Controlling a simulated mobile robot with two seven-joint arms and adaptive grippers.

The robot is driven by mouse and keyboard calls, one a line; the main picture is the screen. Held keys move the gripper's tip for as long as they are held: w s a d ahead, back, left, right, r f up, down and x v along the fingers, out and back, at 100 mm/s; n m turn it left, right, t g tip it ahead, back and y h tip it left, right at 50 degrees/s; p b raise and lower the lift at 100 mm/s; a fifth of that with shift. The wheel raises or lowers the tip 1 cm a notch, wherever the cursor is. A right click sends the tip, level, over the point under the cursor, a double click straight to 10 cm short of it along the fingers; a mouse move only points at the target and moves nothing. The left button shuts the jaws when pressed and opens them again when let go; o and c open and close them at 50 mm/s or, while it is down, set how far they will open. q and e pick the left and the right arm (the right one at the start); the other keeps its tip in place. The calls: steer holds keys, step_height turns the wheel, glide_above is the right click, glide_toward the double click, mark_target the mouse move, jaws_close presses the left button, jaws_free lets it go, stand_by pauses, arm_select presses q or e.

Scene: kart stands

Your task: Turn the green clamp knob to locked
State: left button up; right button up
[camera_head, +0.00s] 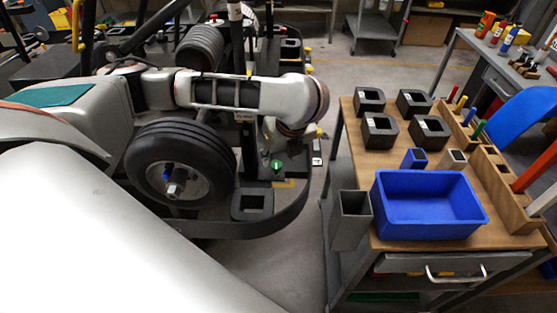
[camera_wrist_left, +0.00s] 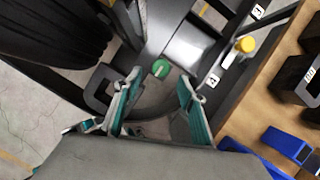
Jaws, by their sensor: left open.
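The green clamp knob (camera_head: 277,166) sits low on the dark kart stand, right of the wheel, with a pale mark across it. It also shows in the left wrist view (camera_wrist_left: 160,68), just beyond the fingertips. My left gripper (camera_wrist_left: 158,82) is open and empty, its two teal-lined fingers spread either side of the line to the knob. In the head view the left arm reaches in from the left and its gripper (camera_head: 284,143) hangs just above the knob, partly hidden by the wrist. The knob looks untouched. My right gripper is not in view.
A kart wheel (camera_head: 170,178) stands left of the knob. A yellow knob (camera_wrist_left: 245,44) on the stand is to its right. A wooden-topped bench (camera_head: 389,160) with a blue bin (camera_head: 430,228) and dark blocks stands at right. Floor shows between stand and bench.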

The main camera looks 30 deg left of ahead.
mark_target(276, 165)
arm_select(q)
steer(key=x, duration=0.5)
steer(key=shift+w+f, duration=0.1)
steer(key=shift+f, duration=0.2)
steer(key=c, duration=1.1)
